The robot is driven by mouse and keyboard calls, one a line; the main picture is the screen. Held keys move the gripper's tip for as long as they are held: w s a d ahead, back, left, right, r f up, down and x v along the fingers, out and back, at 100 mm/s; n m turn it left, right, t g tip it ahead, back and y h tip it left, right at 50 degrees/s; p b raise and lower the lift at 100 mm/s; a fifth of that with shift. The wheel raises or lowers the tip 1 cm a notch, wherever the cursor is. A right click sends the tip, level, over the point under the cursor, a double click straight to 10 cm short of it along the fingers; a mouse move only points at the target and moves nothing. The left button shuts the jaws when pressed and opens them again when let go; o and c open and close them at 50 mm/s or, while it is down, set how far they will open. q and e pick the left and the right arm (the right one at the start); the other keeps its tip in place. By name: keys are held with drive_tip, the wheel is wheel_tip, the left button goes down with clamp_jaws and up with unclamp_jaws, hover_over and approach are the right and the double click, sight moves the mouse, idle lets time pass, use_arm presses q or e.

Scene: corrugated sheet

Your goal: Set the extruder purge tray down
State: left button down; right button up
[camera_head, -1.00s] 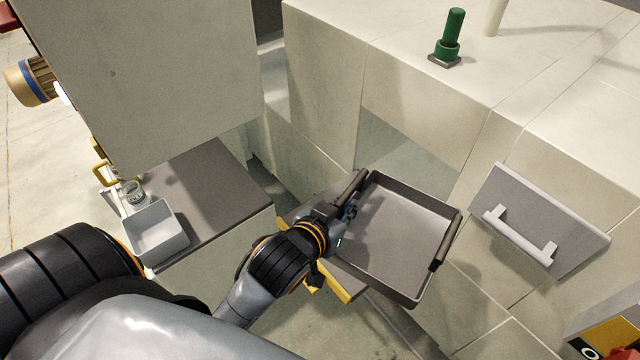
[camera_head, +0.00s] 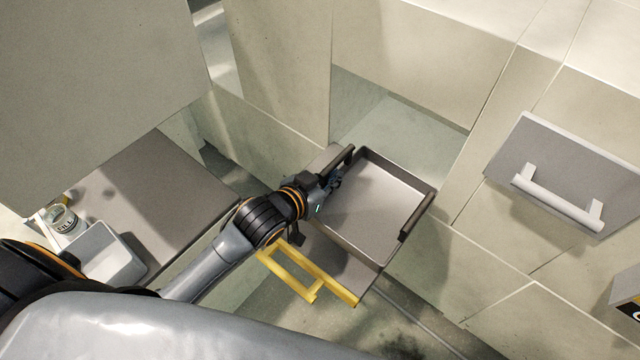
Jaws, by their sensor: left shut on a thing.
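The extruder purge tray (camera_head: 378,210) is a shallow grey square tray with dark handles on its left and right sides. It is empty and looks roughly level. My left gripper (camera_head: 336,180) is shut on the tray's left handle. Under the tray is a grey surface with a yellow frame (camera_head: 308,272) along its front. I cannot tell whether the tray touches that surface. My right gripper is not in view.
At left, a dark-topped bench (camera_head: 160,190) holds a pale open bin (camera_head: 106,252) and a labelled jar (camera_head: 64,220). Behind the tray is a recess (camera_head: 400,125) in the pale machine body. A grey panel with a white handle (camera_head: 556,202) is at right.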

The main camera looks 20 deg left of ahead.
use_arm(q)
drive_tip(key=w+a+f, duration=0.1)
drive_tip(key=f, duration=0.1)
drive_tip(key=w+a+f, duration=0.3)
drive_tip(key=a+f, duration=0.1)
drive_tip(key=shift+w+a+b, duration=0.1)
drive_tip(key=shift+w+b, duration=0.25)
drive_tip(key=shift+b, duration=0.05)
drive_tip(key=shift+w+a+f, duration=0.25)
drive_tip(key=shift+a+f, duration=0.05)
drive_tip(key=shift+f, duration=0.15)
wheel_tip(320, 180, down, 3)
drive_tip(key=shift+w+a+f, duration=0.1)
drive_tip(key=shift+f, duration=0.05)
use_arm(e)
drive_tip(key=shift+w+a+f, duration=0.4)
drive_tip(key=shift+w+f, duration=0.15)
use_arm(q)
drive_tip(key=c, duration=1.4)
unclamp_jaws()
drive_tip(key=shift+f, duration=0.1)
drive_tip(key=shift+c, duration=0.2)
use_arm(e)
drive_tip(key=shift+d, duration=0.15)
